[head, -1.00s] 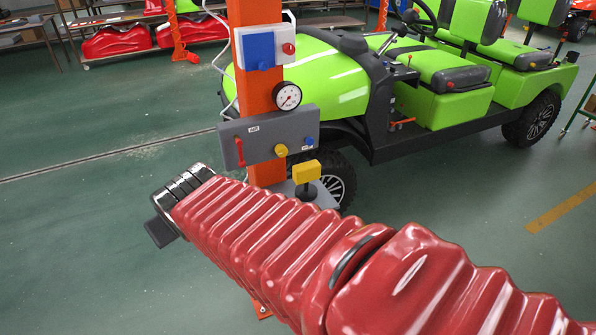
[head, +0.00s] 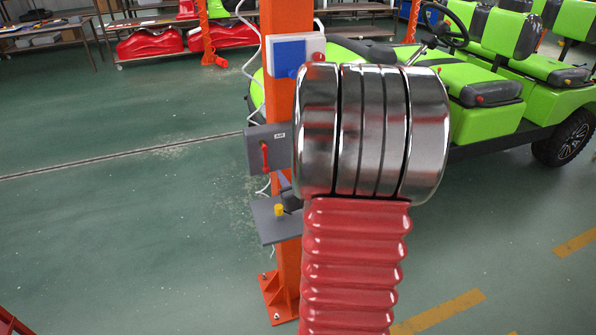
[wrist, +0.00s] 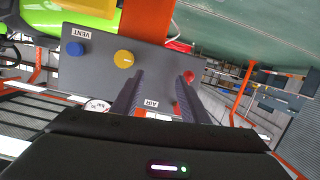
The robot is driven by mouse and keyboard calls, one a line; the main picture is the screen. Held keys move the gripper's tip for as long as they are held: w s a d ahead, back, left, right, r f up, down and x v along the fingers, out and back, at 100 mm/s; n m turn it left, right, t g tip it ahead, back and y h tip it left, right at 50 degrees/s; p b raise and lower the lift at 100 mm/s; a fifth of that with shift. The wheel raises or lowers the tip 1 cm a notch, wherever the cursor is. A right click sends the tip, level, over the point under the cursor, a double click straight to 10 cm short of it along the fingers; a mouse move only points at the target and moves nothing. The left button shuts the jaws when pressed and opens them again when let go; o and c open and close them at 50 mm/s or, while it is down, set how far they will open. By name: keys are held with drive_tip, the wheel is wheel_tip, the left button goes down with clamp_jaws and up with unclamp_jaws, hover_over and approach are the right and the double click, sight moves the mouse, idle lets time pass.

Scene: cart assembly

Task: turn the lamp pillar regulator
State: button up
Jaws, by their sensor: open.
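The orange lamp pillar (head: 287,262) carries a grey control panel (head: 262,136) with a red handle (head: 265,157). My arm hides the panel's right part in the head view. In the wrist view the panel (wrist: 88,84) shows upside down, with a round yellow knob (wrist: 124,58), a blue knob (wrist: 75,48) by the VENT label and a red part (wrist: 188,76) at the right. I cannot tell which is the regulator. My gripper (wrist: 160,70) is open and empty in front of the panel. The yellow knob is just left of the left fingertip; contact is unclear.
A blue and white box (head: 290,54) sits higher on the pillar. A grey shelf (head: 272,229) with a yellow piece (head: 279,210) is below the panel. A gauge (wrist: 97,105) shows partly in the wrist view. A green cart (head: 490,119) stands behind.

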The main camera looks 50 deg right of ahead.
drive_tip(key=s+d+f+m+t+h, duration=0.1)
drive_tip(key=s+d+f+t, duration=0.1)
drive_tip(key=s+d, duration=0.2)
drive_tip(key=shift+s+d+m+h, duration=0.3)
drive_tip(key=shift+s+d, duration=0.05)
drive_tip(key=shift+s, duration=0.9)
drive_tip(key=shift+w, duration=0.15)
